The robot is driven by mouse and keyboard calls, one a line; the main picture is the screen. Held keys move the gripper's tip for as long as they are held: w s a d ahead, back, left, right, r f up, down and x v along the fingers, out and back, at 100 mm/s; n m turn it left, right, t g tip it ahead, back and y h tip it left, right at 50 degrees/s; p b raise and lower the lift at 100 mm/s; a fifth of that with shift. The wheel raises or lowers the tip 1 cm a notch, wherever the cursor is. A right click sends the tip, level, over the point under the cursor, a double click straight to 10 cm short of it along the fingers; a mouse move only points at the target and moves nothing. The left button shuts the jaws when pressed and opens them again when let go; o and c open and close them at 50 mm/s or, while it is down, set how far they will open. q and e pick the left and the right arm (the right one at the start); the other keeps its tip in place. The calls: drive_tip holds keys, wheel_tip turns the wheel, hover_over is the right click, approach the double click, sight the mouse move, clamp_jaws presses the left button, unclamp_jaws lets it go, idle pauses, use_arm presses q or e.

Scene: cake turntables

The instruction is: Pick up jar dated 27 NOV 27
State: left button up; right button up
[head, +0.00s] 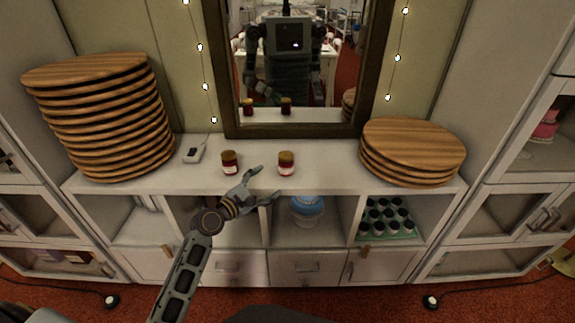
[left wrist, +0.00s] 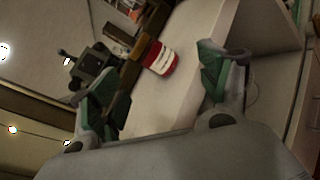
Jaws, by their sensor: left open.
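Two small jars with dark lids, red contents and pale labels stand upright on the white cabinet top. The left jar (head: 229,163) stands behind my gripper and the right jar (head: 286,163) stands ahead of its fingertips. My left gripper (head: 267,183) is open and empty at the front edge of the top, its fingers pointing right. In the left wrist view one jar (left wrist: 161,60) shows ahead between the open fingers, not touched; it appears to be the right jar. The label dates are too small to read.
A tall stack of round wooden boards (head: 105,118) stands at left, a lower stack (head: 412,152) at right. A mirror (head: 243,75) behind the jars reflects them and me. A small white device (head: 195,151) lies left of the jars. Open shelves are below.

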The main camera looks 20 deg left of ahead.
sight(281, 161)
use_arm(q)
drive_tip(key=shift+w+a+r+n+t+y, duration=0.15)
drive_tip(key=shift+a+r+n+t, duration=0.15)
drive_tip(key=shift+n, duration=1.1)
drive_tip(key=shift+w+a+r+n+t+y, duration=0.15)
drive_tip(key=shift+r+n, duration=0.15)
drive_tip(key=shift+n, duration=1.1)
drive_tip(key=shift+a+r+n+t+y, duration=0.1)
drive_tip(key=shift+a+r+n+t, duration=0.2)
drive_tip(key=shift+n, duration=1.1)
use_arm(e)
drive_tip(key=shift+w+a+r+t, duration=0.1)
drive_tip(key=shift+w+t, duration=0.2)
drive_tip(key=shift+w, duration=0.2)
use_arm(q)
drive_tip(key=shift+w+d, duration=0.1)
drive_tip(key=shift+w, duration=0.05)
drive_tip(key=shift+x, duration=1.45)
drive_tip(key=shift+b+x, duration=0.35)
drive_tip(key=shift+x, duration=2.3)
use_arm(e)
drive_tip(key=shift+a+r, duration=0.25)
drive_tip(key=shift+r, duration=0.4)
drive_tip(key=shift+a+r, duration=0.2)
drive_tip(key=shift+r, duration=0.4)
use_arm(q)
drive_tip(key=shift+f, duration=0.1)
use_arm(e)
drive_tip(key=shift+w+r, duration=0.1)
drive_tip(key=shift+w, duration=0.15)
